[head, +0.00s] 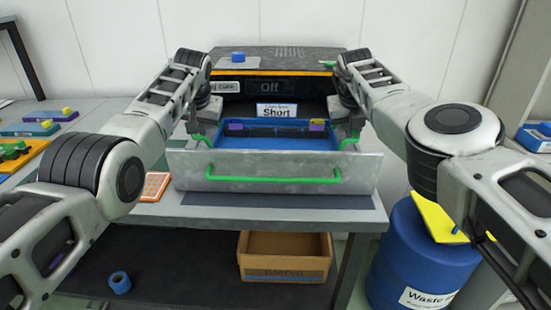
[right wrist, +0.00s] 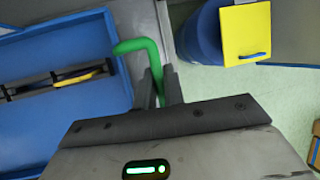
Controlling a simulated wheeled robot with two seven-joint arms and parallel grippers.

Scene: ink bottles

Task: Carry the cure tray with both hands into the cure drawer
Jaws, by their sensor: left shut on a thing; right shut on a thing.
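The blue cure tray (head: 285,144) is level behind the front panel of the open grey cure drawer (head: 275,165), which has a green bar handle. I cannot tell if the tray rests on the drawer floor. A dark rack with yellow and purple pieces (head: 318,125) lies in the tray. My left gripper (head: 203,136) is shut on the tray's left green handle. My right gripper (head: 348,140) is shut on the right green handle. In the right wrist view its fingers (right wrist: 160,88) close on that green handle (right wrist: 142,47), beside the blue tray (right wrist: 70,45).
The dark cure unit (head: 270,85) reads "Off", with a "Short" card (head: 277,111) below. An orange-patterned card (head: 155,186) lies left of the drawer. A blue waste drum (head: 405,260) with a yellow lid stands at right. A cardboard box (head: 285,256) sits beneath.

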